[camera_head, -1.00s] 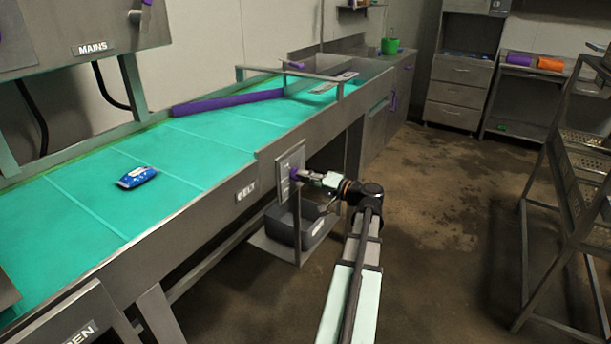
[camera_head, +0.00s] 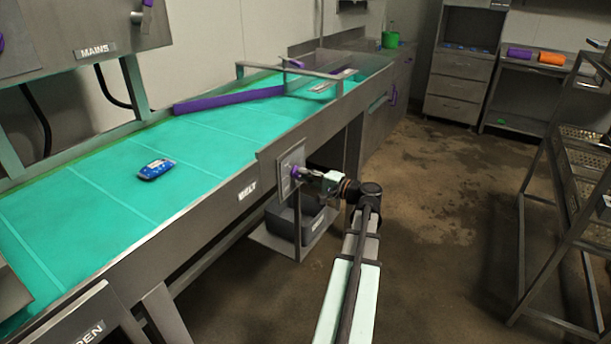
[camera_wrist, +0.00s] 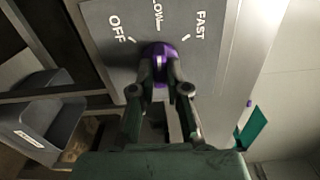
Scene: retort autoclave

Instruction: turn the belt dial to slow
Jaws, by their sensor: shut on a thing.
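The belt dial is a purple knob (camera_wrist: 160,52) on a grey plate (camera_wrist: 100,18) marked OFF, SLOW and FAST, with the SLOW label partly cut off at the top of the wrist view. My gripper (camera_wrist: 160,72) is shut on the knob, one finger on each side. A pale mark shows between the fingertips, but I cannot surely read which label it points to. In the head view the dial (camera_head: 294,172) is on the side of the conveyor, right of the BELT label (camera_head: 247,190), with my gripper (camera_head: 302,173) against it.
A blue packet (camera_head: 157,169) lies on the green belt (camera_head: 200,150). A dark bin (camera_head: 290,222) stands below the dial and also shows in the wrist view (camera_wrist: 38,128). A rack (camera_head: 560,200) stands at the right. The floor between is open.

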